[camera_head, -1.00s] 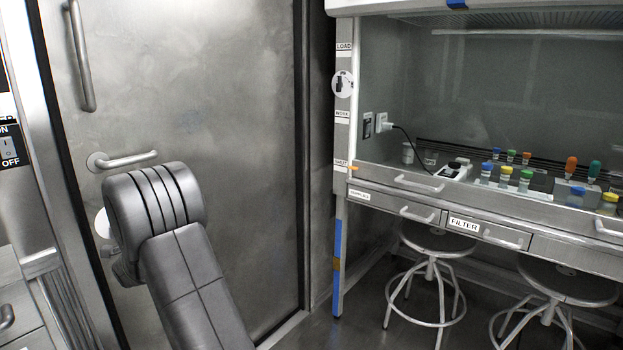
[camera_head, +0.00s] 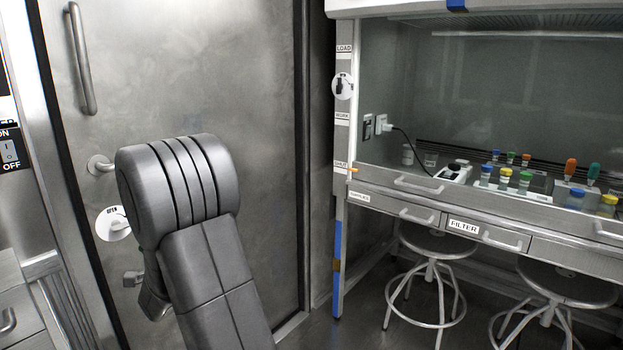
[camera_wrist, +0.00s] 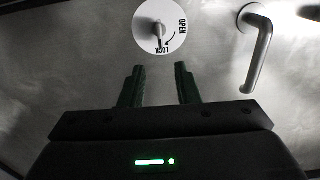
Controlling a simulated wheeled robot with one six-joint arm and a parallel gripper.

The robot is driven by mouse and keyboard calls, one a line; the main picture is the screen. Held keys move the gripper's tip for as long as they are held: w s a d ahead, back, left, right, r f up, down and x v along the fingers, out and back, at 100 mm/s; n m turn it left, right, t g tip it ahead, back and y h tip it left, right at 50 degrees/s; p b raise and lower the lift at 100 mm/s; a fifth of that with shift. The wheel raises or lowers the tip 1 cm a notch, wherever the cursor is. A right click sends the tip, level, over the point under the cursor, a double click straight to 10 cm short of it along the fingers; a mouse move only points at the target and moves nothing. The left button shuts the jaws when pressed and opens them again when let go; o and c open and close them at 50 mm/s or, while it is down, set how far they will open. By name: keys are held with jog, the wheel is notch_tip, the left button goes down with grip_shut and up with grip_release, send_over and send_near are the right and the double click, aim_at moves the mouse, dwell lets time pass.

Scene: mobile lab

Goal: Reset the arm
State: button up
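My gripper (camera_wrist: 160,72) shows in the wrist view with its two dark fingers apart and nothing between them. It faces a metal door. A round white lock dial (camera_wrist: 160,27) marked OPEN and LOCK is just beyond the fingertips in the picture, with a gap that I cannot measure. A lever door handle (camera_wrist: 257,45) is to the right of the dial. In the head view my grey arm stands before the door (camera_head: 255,130), and my gripper is hidden behind it. The dial (camera_head: 113,223) and part of the handle (camera_head: 100,165) show left of my arm.
A fume hood (camera_head: 450,90) with several capped vials stands at the right, with drawers below. Two stools (camera_head: 432,240) are under it. A vertical bar handle (camera_head: 82,60) is on the door. A panel with an ON/OFF switch (camera_head: 9,151) is at the left edge.

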aim_at(126, 228)
jog(key=x, duration=1.2)
jog(key=shift+w+a+b, duration=0.1)
jog(key=shift+a+b, duration=0.15)
jog(key=shift+b, duration=0.15)
jog(key=shift+w+a, duration=0.2)
jog(key=shift+a, duration=0.05)
jog(key=shift+s+d+r+n, duration=0.1)
jog(key=shift+r+n, duration=0.05)
jog(key=shift+n, duration=0.85)
jog(key=n, duration=0.6)
jog(key=shift+s+r, duration=0.1)
jog(key=shift+r, duration=0.2)
